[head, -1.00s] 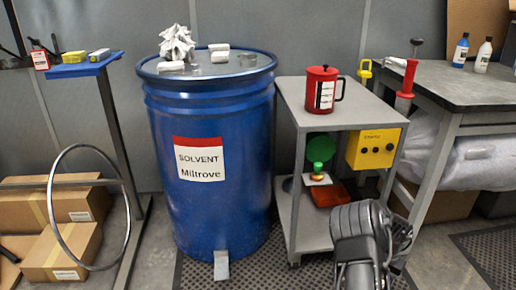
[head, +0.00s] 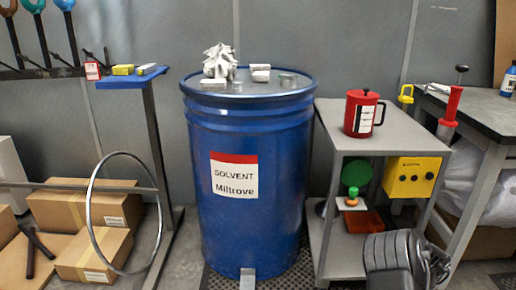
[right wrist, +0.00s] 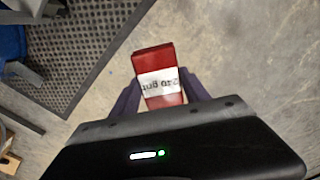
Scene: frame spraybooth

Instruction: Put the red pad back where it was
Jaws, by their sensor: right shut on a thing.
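The red pad (right wrist: 154,60), a small red block with a white printed label, is between the dark fingers of my right gripper (right wrist: 158,84). The gripper is shut on it, with speckled floor behind. In the head view my right arm shows at the lower right, but I cannot make out its gripper or the pad there. A small blue shelf (head: 134,82) on a grey stand holds a yellow block (head: 123,70) and a whitish one (head: 147,70). Another red block with a white label (head: 92,70) is by the shelf's left end. My left gripper is not in view.
A large blue solvent drum (head: 250,225) stands right of the shelf. A grey cart (head: 352,143) carries a red mug (head: 362,112). A metal hoop (head: 92,240) stands before cardboard boxes (head: 105,250) below the shelf. A grey workbench (head: 490,115) is at far right.

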